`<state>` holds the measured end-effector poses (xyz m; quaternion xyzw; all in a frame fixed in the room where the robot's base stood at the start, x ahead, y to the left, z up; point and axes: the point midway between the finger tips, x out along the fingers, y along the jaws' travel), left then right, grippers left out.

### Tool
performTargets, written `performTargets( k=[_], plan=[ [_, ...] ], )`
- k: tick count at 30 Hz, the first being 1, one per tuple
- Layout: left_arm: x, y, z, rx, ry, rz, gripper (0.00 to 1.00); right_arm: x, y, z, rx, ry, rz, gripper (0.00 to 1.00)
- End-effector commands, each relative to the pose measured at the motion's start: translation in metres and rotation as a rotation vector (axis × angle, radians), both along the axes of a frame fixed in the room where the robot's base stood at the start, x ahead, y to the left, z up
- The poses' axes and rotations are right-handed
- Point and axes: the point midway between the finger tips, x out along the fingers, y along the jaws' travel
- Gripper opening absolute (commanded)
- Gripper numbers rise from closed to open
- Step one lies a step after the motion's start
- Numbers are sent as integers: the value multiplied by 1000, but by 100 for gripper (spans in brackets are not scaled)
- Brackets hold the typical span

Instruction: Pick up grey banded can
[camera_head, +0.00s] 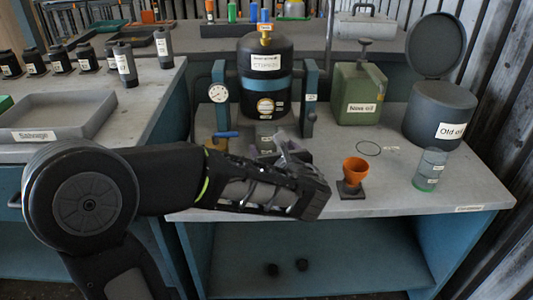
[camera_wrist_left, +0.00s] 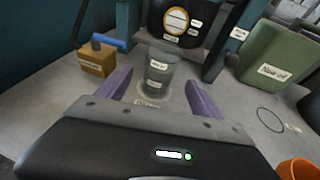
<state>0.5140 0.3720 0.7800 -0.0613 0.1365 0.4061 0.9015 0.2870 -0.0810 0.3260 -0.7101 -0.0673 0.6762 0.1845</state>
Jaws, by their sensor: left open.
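A grey can (camera_wrist_left: 158,72) with white labels and a darker upper part stands upright on the bench, in front of the blue-banded black tank. In the left wrist view it is between the two purple fingers of my left gripper (camera_wrist_left: 158,80), with visible gaps on both sides. In the head view my left gripper (camera_head: 282,150) reaches over the bench and hides most of this can. The gripper is open and holds nothing. My right gripper is not in view.
The black tank (camera_head: 265,67) stands in a blue frame behind. A brown block with a blue handle (camera_wrist_left: 97,59) is to the left. A green jerrycan (camera_head: 360,95), orange funnel (camera_head: 355,170), clear beaker (camera_head: 430,168) and old-oil drum (camera_head: 440,108) are to the right.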

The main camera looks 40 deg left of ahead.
Motion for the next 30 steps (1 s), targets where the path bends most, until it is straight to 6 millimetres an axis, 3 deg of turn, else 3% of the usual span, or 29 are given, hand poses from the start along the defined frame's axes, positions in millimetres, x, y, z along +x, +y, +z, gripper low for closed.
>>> performTargets(
  k=[8,15,25,30],
  plan=[
    [1,2,1,0,0,1,76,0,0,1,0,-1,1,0],
    [15,17,-7,-1,1,1,76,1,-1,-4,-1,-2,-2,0],
    [17,19,-7,0,0,0,76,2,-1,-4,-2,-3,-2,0],
    [27,31,-13,-1,0,2,76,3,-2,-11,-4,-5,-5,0]
  ],
)
